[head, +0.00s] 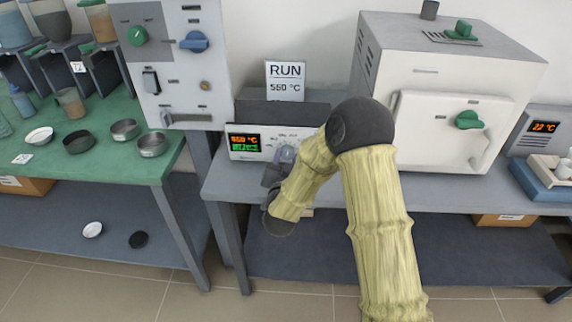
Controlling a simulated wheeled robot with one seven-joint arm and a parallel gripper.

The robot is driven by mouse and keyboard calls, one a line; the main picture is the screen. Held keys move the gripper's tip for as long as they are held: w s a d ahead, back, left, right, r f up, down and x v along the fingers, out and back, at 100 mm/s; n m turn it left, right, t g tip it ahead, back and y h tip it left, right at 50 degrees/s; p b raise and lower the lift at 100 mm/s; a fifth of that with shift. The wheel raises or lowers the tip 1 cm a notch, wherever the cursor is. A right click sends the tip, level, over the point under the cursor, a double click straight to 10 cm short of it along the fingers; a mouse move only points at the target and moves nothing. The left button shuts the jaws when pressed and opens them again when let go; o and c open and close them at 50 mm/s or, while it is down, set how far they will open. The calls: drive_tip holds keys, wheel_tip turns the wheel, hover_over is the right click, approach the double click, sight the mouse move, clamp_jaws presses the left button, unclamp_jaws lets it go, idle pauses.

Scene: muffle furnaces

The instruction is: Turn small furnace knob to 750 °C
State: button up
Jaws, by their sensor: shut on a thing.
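The small furnace's control box (240,154) stands on the grey bench, with an orange and green display (244,142) on its front. The orange figures are too small to read surely. Its grey-blue knob (287,152) shows at the right part of the front panel, partly hidden by my arm. My gripper (278,164) is at the knob and shut on it; the fingertips are mostly hidden by my own yellow-sleeved arm. The knob's pointer and scale cannot be made out.
A sign (285,80) reading RUN 550 °C stands behind the box. A large white furnace (440,110) with a green handle is at right, with another display (544,127) beside it. A grey panel cabinet (178,95) stands at left, near a green table (105,165) holding dishes.

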drive_tip(key=shift+f+m+b, duration=0.1)
drive_tip(key=shift+m+b, duration=0.25)
drive_tip(key=shift+m, duration=0.25)
drive_tip(key=o, duration=1)
drive_tip(key=shift+s, duration=0.1)
drive_tip(key=s+p, duration=0.1)
drive_tip(key=s, duration=0.4)
drive_tip(key=s+p, duration=0.1)
drive_tip(key=s, duration=0.3)
drive_tip(key=s+p, duration=0.1)
drive_tip(key=s, duration=0.4)
drive_tip(key=shift+s+a+r, duration=0.2)
drive_tip(key=shift+s+a, duration=0.15)
